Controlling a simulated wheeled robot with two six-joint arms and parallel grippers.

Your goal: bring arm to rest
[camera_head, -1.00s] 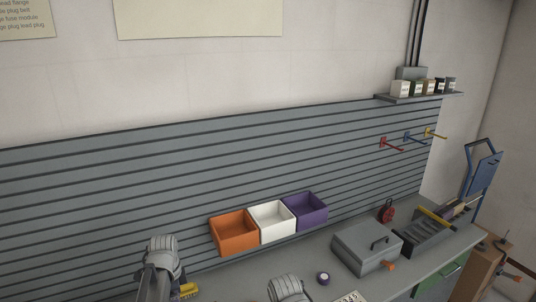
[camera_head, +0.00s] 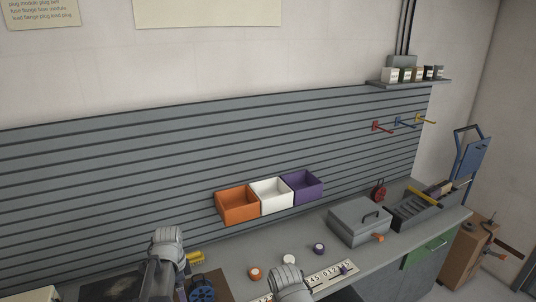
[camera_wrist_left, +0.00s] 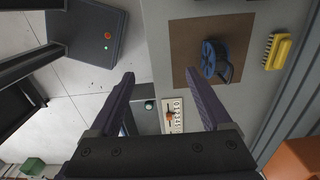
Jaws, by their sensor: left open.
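My left gripper (camera_wrist_left: 160,76) is open, with its two purple-grey fingers wide apart and nothing between the tips. Beyond the fingers, the left wrist view shows a brown mat (camera_wrist_left: 186,66) with a blue reel (camera_wrist_left: 210,62) on it. A white strip with numbers (camera_wrist_left: 174,116) shows lower, between the fingers. In the head view, grey links of both my arms rise at the bottom edge; neither gripper's fingers can be made out there.
Orange (camera_head: 238,208), white (camera_head: 272,199) and purple (camera_head: 303,189) bins hang on the slatted wall. Orange (camera_head: 254,273), white (camera_head: 289,260) and purple (camera_head: 319,249) round pieces stand on the bench. A grey case (camera_head: 358,224) and tool tray (camera_head: 420,209) stand at right.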

